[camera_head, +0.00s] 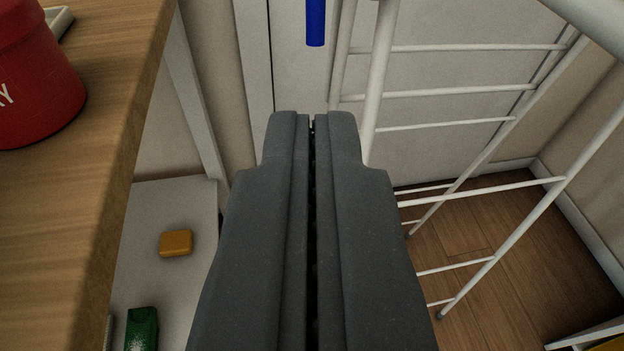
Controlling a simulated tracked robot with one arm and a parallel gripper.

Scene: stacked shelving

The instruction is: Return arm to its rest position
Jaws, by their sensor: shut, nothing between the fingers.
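My gripper (311,120) fills the lower middle of the view. Its two dark grey fingers point forward and lie side by side with only a thin dark gap between them. It is shut and holds nothing. It is in the space between a wooden tabletop on the left and a white metal rack on the right. The rest of my arm is not in view.
The wooden tabletop (110,110) bears a red container (35,75) at its far left. A lower white shelf (190,205) holds a yellow block (176,243) and a green item (141,328). A white metal rack (450,93) stands right. A blue bar (315,22) shows ahead.

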